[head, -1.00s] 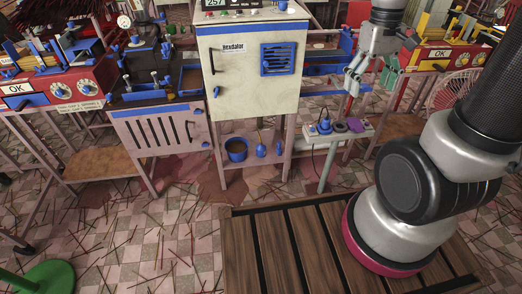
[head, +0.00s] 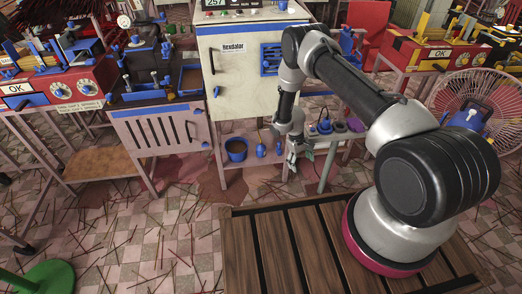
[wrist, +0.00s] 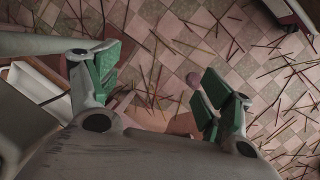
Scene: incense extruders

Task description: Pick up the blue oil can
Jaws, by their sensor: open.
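A small blue oil can (head: 261,151) with a thin upright spout stands on the low shelf under the white cabinet in the head view. My gripper (head: 292,163) hangs low just to the right of it, in front of the shelf's right end, apart from the can. In the wrist view my gripper (wrist: 160,88) is open, its green-padded fingers wide apart. I cannot make out the oil can in the wrist view.
A blue bucket (head: 236,149) stands left of the can on the same shelf. The white cabinet (head: 236,80) rises above. A small side table (head: 336,137) with a blue item is at the right, close to my arm. Thin sticks litter the floor.

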